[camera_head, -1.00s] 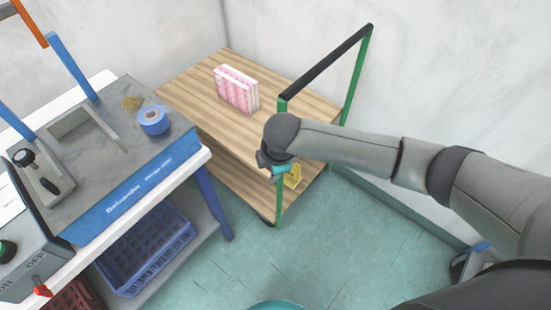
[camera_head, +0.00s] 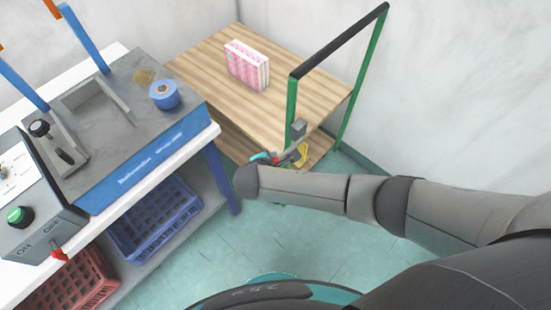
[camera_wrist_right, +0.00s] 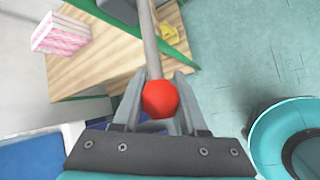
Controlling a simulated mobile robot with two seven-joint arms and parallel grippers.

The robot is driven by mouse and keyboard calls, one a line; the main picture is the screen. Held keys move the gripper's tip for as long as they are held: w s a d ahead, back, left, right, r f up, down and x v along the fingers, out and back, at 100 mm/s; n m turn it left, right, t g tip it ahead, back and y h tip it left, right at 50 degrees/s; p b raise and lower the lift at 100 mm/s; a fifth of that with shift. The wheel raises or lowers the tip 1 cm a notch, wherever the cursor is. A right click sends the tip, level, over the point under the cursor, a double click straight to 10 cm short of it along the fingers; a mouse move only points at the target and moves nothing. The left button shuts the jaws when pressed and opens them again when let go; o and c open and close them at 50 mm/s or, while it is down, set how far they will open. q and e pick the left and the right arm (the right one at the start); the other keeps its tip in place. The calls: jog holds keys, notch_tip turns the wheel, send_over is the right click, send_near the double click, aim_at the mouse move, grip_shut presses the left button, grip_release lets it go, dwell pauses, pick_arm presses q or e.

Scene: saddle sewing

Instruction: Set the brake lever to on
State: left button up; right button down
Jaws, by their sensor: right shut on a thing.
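The brake lever is a grey rod with a red ball knob (camera_wrist_right: 160,98) at its end, seen large in the right wrist view. In the head view its rod (camera_head: 290,154) shows small beside the green front post of the wooden cart (camera_head: 210,62). My right gripper (camera_wrist_right: 160,84) is shut on the red knob, with one finger on each side. In the head view the right gripper (camera_head: 270,159) is small and partly hidden by my own wrist. I cannot read any on or off mark by the lever. My left gripper is not in view.
Teal floor (camera_head: 260,230) is open in front.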

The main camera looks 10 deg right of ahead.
jog(key=shift+w+d+f, duration=0.1)
jog(key=shift+d, duration=0.05)
dwell(0.3)
jog(key=shift+c, duration=2.3)
grip_release()
jog(key=p+v, duration=0.4)
jog(key=v, duration=1.1)
jog(key=shift+p, duration=0.4)
